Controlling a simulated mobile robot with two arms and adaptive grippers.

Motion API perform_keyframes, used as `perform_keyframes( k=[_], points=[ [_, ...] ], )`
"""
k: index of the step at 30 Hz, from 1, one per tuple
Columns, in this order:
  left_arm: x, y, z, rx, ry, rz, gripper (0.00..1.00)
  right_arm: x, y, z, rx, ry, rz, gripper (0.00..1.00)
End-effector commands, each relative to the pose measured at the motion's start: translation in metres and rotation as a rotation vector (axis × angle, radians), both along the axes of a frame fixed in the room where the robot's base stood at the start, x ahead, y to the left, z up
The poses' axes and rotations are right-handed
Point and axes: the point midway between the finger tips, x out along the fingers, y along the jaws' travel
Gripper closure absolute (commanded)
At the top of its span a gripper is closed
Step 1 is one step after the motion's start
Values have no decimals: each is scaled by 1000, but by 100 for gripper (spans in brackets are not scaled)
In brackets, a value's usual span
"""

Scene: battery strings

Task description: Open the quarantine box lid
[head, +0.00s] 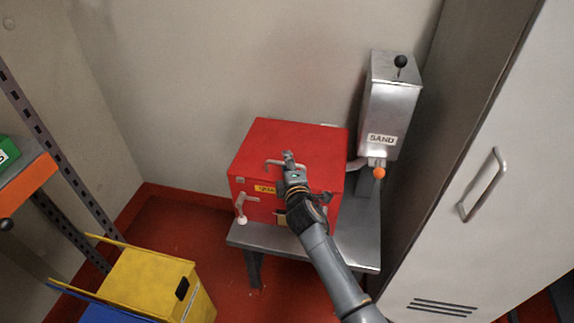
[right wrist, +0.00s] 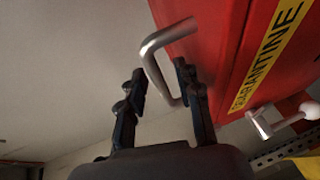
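The red quarantine box (head: 262,150) sits on a grey bench, and its lid looks shut. It also shows in the right wrist view (right wrist: 225,55) with its yellow QUARANTINE label (right wrist: 268,55). My right gripper (head: 291,163) is at this handle, over the box front. In the right wrist view the gripper (right wrist: 161,82) is open, with the handle (right wrist: 153,66) between its fingers; contact is not clear. A latch lever (head: 241,207) with a white knob is on the box's front left. My left gripper is out of view.
A metal SAND dispenser (head: 389,105) with an orange knob (head: 379,173) stands right of the box. A grey locker (head: 500,220) is at the right. A yellow bin (head: 150,283) stands at lower left by a shelf rack. The bench (head: 357,235) has bare space on its right.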

Motion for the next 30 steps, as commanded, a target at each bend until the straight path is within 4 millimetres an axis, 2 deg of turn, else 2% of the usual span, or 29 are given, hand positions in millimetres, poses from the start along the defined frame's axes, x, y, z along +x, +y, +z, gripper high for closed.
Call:
perform_keyframes(
  k=[10,15,25,30],
  points=[
    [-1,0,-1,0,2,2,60,3,0,-1,1,1,0,66],
    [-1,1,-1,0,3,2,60,3,0,-1,1,1,0,100],
    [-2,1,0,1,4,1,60,3,0,0,1,2,0,100],
    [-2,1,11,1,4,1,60,4,1,7,6,15,0,100]
  ],
)
